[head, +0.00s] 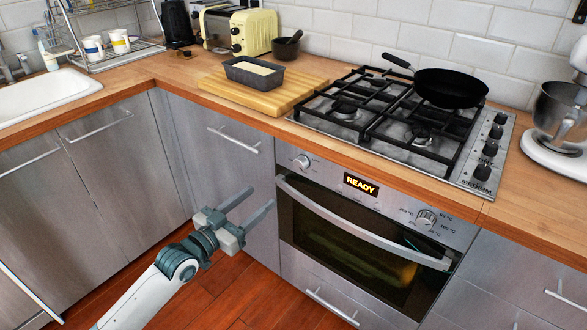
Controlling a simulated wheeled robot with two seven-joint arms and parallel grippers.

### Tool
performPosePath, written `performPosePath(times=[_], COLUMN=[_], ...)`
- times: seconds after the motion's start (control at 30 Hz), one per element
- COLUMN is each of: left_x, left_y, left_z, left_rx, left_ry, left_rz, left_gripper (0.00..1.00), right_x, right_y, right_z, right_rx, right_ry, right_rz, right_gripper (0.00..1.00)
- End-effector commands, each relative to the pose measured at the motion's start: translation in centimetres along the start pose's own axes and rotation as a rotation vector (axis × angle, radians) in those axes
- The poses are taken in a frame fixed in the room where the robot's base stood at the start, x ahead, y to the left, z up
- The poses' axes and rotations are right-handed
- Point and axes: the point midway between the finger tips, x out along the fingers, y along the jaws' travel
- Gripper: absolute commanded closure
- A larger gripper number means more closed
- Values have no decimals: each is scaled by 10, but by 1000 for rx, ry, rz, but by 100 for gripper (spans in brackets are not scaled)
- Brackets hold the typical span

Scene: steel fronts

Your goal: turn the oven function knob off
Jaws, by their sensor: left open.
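The built-in steel oven (350,262) sits under the counter, its door shut, with a dim yellowish glow behind the glass. A round metal knob (301,161) is at the left end of its control panel; it has no readable marks, and I cannot tell its setting. A second knob (427,217) at the right end has temperature marks around it. Between them a display (361,184) reads "READY" in yellow. My left gripper (260,198) is open and empty, below and left of the left knob and apart from it. My right gripper is not in view.
The oven door's long handle (362,226) juts out below the panel. Above are the gas hob (367,110) with a black pan (450,88), and a wooden board (215,82) with a loaf tin (253,72). The floor before the cabinets is clear.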

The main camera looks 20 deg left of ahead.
Motion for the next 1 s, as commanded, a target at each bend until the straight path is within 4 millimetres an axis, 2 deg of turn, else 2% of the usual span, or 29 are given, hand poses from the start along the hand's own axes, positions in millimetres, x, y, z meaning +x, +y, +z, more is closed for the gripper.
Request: performPosePath(times=[0.27,0.47,0.67,1.0], left_x=[3,18,46,104], left_y=[0,-1,0,0], left_z=[1,1,0,1], left_rx=[-1,-1,-1,-2], left_ry=[-2,-1,1,0], left_rz=[-1,-2,-2,-2], left_gripper=[49,49,49,49], right_x=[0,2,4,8], right_y=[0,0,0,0], right_z=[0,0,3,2], right_rx=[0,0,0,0], right_ry=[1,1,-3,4], right_rz=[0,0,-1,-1], right_gripper=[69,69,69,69])
